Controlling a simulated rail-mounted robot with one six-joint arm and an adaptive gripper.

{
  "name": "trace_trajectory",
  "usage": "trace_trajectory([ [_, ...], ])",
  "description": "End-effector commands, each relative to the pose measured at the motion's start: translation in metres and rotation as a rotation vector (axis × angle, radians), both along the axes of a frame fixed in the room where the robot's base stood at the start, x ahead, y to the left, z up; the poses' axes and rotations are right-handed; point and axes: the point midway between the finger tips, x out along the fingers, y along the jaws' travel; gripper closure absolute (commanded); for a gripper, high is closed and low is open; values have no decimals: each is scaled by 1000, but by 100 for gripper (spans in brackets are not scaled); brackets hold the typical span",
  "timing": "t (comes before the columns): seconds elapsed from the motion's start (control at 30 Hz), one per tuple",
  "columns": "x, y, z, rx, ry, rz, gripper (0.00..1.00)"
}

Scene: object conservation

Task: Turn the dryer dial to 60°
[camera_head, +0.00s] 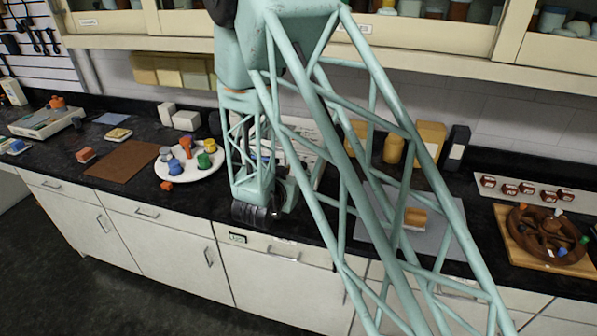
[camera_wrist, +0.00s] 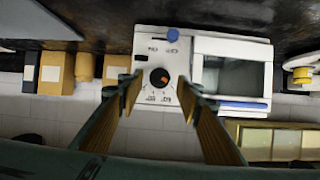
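The white dryer (camera_wrist: 180,62) faces me in the wrist view, with a dark window (camera_wrist: 229,78) at the right of its panel. Its round black dial (camera_wrist: 159,78) has an orange mark, and small labels lie around it, too small to read. My gripper (camera_wrist: 158,90) is open, its two fingers apart on the left and right of the dial with nothing between them. I cannot tell whether the fingertips touch the panel.
A blue knob (camera_wrist: 173,36) and a blue bar (camera_wrist: 242,106) are on the dryer. A white plate of coloured pieces (camera_head: 166,169) and a brown mat (camera_head: 122,161) are at left. Yellow containers (camera_head: 430,140) stand right of the dryer. A wooden wheel board (camera_head: 513,254) is far right.

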Motion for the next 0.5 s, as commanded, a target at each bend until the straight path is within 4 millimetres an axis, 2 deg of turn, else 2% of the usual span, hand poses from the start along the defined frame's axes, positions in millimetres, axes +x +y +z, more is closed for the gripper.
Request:
trace_trajectory([
  [0.23, 23, -6, -10, 2, 1, -2, 68],
  [0.5, 32, -8, -14, 1, 1, 0, 68],
])
